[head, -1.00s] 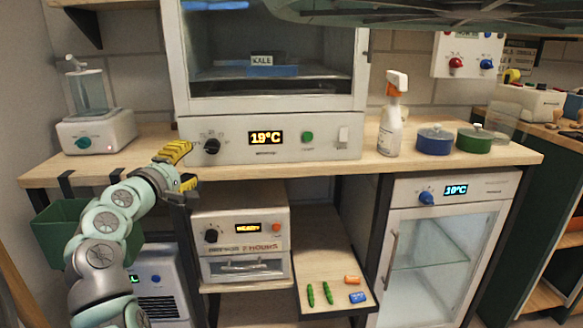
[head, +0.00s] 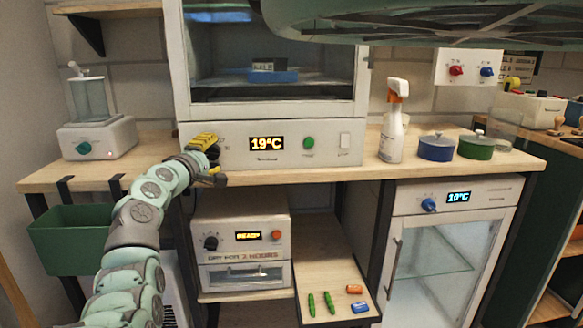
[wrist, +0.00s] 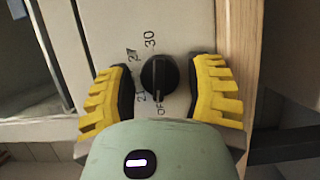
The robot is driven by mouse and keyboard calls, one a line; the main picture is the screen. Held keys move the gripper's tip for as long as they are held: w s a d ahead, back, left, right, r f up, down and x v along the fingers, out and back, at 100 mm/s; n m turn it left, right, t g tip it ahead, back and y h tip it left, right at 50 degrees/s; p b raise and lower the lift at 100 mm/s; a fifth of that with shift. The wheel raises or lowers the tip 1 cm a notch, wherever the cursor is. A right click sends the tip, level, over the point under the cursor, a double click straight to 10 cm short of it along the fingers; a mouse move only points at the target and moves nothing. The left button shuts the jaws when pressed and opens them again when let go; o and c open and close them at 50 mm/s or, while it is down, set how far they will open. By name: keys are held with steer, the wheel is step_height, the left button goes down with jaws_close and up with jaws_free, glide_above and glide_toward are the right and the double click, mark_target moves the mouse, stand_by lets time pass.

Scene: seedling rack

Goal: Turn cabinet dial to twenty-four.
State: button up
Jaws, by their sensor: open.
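The cabinet's black dial (wrist: 159,78) shows in the wrist view between my two yellow fingers, on the pale front panel. Numbers 30, 27 and one starting with 2 are printed around it, with OFF near its lower end in that view. My gripper (wrist: 165,88) is open, with a finger on each side of the dial; I cannot tell whether either touches it. In the head view my gripper (head: 208,156) covers the dial at the left of the cabinet panel (head: 228,159). The cabinet display (head: 266,144) reads 19°C.
A green button (head: 308,142) and a white switch (head: 345,141) sit right of the display. A spray bottle (head: 392,125), a blue pot (head: 436,147) and a green pot (head: 476,146) stand to the right. A dispenser (head: 95,130) stands left. A lower oven (head: 240,240) is below.

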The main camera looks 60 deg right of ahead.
steer(key=shift+o, duration=0.2)
jaws_close()
stand_by(0.3)
steer(key=shift+m+p, duration=0.3)
steer(key=shift+a+r+m+y+p, duration=0.1)
steer(key=shift+r+m+y+p, duration=0.1)
steer(key=shift+m+y+p, duration=0.6)
steer(key=m+p, duration=0.1)
steer(key=m, duration=0.1)
steer(key=m+y+p, duration=0.1)
steer(key=m, duration=0.1)
steer(key=shift+r+y+p, duration=0.1)
steer(key=shift+y+p, duration=0.2)
steer(key=shift+p, duration=0.05)
steer(key=m+y+p, duration=0.1)
steer(key=m+t+p, duration=0.1)
steer(key=m, duration=0.1)
steer(key=shift+s+d+m+y, duration=0.2)
steer(key=shift+m+y, duration=0.1)
steer(key=shift+y, duration=0.1)
steer(key=shift+m+t+y+p, duration=0.45)
steer(key=shift+m+t+y, duration=0.2)
steer(key=shift+m, duration=0.45)
